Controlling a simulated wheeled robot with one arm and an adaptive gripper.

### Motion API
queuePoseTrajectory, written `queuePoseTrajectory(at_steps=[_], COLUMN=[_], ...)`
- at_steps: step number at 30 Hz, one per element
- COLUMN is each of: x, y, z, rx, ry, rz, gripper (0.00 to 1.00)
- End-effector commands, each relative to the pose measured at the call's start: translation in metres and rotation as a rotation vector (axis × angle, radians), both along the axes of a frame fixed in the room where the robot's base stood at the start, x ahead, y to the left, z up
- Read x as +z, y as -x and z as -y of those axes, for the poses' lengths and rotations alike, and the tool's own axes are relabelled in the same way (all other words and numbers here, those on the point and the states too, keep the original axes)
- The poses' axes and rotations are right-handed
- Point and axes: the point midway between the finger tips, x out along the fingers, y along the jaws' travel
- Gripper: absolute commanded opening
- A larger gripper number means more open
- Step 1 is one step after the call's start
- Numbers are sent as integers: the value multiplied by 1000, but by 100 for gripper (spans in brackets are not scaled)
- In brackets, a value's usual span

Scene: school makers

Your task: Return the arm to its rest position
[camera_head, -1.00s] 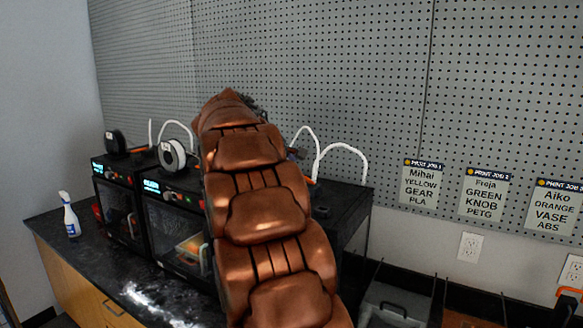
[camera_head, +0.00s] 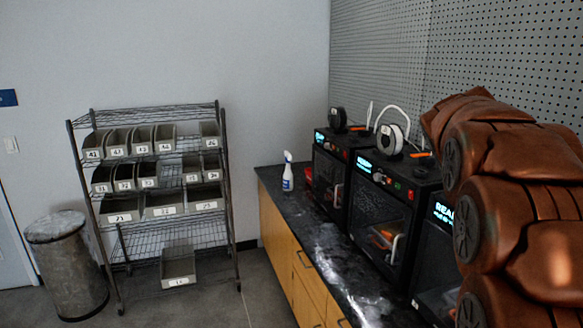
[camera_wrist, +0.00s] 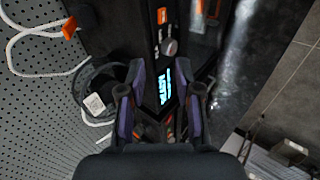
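My copper arm (camera_head: 520,200) is raised at the right of the head view, in front of the printers. My gripper is not visible in that view. In the wrist view my gripper (camera_wrist: 160,78) has its two fingers apart, with nothing between them. A printer with a lit display (camera_wrist: 166,84) shows beyond the fingers. I cannot tell how far the fingers are from it.
Several black 3D printers (camera_head: 382,195) stand on a dark counter (camera_head: 330,250) with a spray bottle (camera_head: 288,172). A wire rack (camera_head: 165,230) with numbered bins and a trash can (camera_head: 68,265) stand left. Open floor lies before the rack.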

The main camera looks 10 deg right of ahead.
Motion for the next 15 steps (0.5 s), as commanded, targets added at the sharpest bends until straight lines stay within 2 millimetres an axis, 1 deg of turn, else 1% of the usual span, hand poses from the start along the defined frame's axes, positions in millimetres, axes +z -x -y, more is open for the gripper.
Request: queuePoseTrajectory(at_steps=[1, 5, 6, 8, 9, 11, 15], x=[-10, -38, -48, -59, -68, -81, -108], y=[5, 21, 28, 37, 45, 56, 88], z=[-21, -69, -84, -105, -120, -141, -190], rx=[6, 3, 1, -3, -6, -12, -28], ry=[-37, -135, -167, -209, -239, -281, -378], rz=[0, -4, -10, -13, -19, -29, -58], gripper=[33, 33, 33, 33, 33, 33, 33])
